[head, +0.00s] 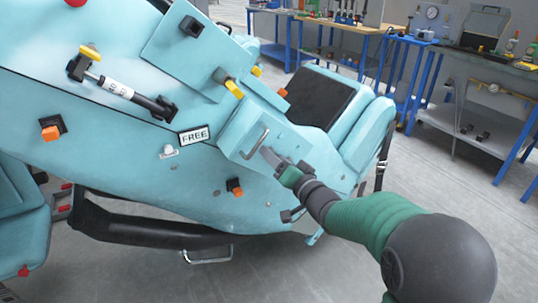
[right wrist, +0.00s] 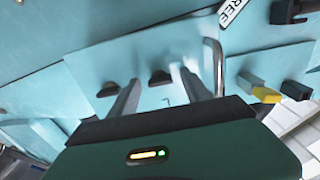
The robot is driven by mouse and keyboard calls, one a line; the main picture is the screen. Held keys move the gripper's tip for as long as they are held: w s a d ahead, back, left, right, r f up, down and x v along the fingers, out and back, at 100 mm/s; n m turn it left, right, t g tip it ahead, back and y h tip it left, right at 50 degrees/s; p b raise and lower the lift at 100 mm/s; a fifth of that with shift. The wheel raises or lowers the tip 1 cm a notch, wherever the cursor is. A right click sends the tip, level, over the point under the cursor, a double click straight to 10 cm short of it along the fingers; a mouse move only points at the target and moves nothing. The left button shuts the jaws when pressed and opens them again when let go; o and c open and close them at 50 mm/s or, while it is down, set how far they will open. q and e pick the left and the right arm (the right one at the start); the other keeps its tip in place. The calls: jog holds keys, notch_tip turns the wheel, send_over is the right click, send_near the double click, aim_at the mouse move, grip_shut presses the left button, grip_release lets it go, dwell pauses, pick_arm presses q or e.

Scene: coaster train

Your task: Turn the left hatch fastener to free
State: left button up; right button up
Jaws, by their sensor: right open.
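The teal hatch (head: 235,145) is on the side of the teal coaster car, with a bent metal handle (head: 257,143). In the right wrist view the hatch carries two small dark fasteners: one (right wrist: 107,90) left of my fingers and one (right wrist: 160,78) between the fingertips. Which is the task's left one is unclear; they cannot be made out in the head view. My right gripper (head: 270,156) is open beside the handle, its fingers (right wrist: 160,85) pointing at the hatch face; contact cannot be told. A FREE label (head: 193,136) is left of the hatch. My left gripper is not in view.
The metal handle also shows close to the right finger in the right wrist view (right wrist: 213,65). Blue-legged workbenches (head: 395,60) stand behind; floor at right is clear.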

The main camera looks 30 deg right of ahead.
jog(key=shift+s+d, duration=0.1)
jog(key=shift+d, duration=0.05)
jog(key=shift+c, duration=0.6)
jog(key=shift+f, duration=0.1)
grip_shut()
jog(key=shift+f+n+b, duration=0.1)
jog(key=shift+n+b, duration=2.75)
jog(key=shift+n, duration=6.05)
